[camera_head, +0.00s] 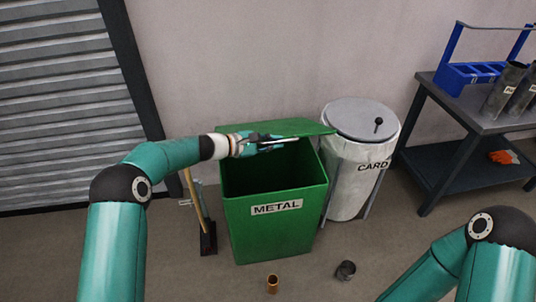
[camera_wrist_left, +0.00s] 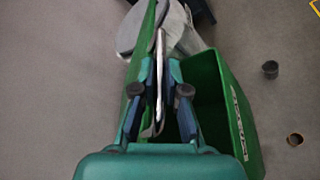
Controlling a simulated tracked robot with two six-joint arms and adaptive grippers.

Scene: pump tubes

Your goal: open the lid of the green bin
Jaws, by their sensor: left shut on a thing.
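The green bin (camera_head: 272,225), labelled METAL, stands on the floor in the middle of the head view. Its green lid (camera_head: 300,127) is raised off the front rim and tilted, so the dark inside shows. My left gripper (camera_head: 266,144) is at the lid, shut on its metal handle. In the left wrist view the bright handle bar (camera_wrist_left: 160,50) runs between the fingers (camera_wrist_left: 159,85), with the lid (camera_wrist_left: 134,95) seen nearly edge-on at left and the open bin (camera_wrist_left: 225,95) at right. My right gripper is out of view.
A white CARD bin (camera_head: 350,180) with a grey lid stands close at right. A broom and dustpan (camera_head: 207,238) are at left. A brass tube piece (camera_head: 272,284) and a dark one (camera_head: 345,270) lie in front. A dark table (camera_head: 440,120) holds a blue rack (camera_head: 475,75).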

